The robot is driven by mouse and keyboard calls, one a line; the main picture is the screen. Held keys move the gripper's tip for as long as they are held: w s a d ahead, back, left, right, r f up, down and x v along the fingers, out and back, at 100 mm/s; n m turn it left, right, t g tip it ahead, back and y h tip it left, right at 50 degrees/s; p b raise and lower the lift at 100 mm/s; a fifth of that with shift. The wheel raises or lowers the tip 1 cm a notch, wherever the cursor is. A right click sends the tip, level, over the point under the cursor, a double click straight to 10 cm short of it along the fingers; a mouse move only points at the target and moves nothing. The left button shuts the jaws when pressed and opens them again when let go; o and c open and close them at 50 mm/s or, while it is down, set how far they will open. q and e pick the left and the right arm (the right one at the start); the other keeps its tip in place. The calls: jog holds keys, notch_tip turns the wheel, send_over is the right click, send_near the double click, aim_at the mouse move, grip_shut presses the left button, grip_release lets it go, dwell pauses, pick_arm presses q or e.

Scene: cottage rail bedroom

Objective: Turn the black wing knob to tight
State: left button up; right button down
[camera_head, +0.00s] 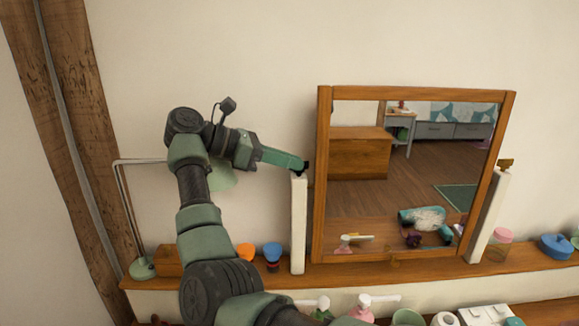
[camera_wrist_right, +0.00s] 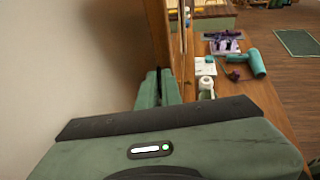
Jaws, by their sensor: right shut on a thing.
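The wood-framed tilting mirror (camera_head: 323,200) stands on the shelf between two white posts. The black wing knob (camera_head: 305,168) is at the top of the left post (camera_head: 298,225), and only a small dark bit of it shows past my fingertips. My right gripper (camera_head: 302,165) reaches in from the left and is shut on this knob. In the right wrist view the green fingers (camera_wrist_right: 158,88) are close together beside the mirror frame (camera_wrist_right: 158,35), and the knob is mostly hidden between them. The knob's exact angle cannot be told. My left gripper is not in view.
A brown wing knob (camera_head: 506,163) tops the right post (camera_head: 488,220). A lamp (camera_head: 142,267), an orange item (camera_head: 245,251) and a blue-topped jar (camera_head: 272,256) stand left of the mirror. A pink-lidded jar (camera_head: 500,243) and blue container (camera_head: 556,246) stand right. The mirror glass shows reflections.

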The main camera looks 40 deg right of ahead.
jog(key=shift+w+d+m+g+y+p, duration=0.1)
jog(key=shift+m+g+y+p, duration=0.4)
jog(key=shift+m+g+p, duration=0.3)
jog(key=shift+f+y+p, duration=0.1)
jog(key=shift+y+p, duration=0.2)
jog(key=shift+p, duration=0.15)
jog(key=shift+f+m+g, duration=0.1)
jog(key=shift+m+g, duration=0.2)
jog(key=shift+m, duration=0.1)
jog(key=shift+f, duration=0.1)
jog(key=c, duration=1.6)
grip_release()
jog(key=shift+r, duration=0.2)
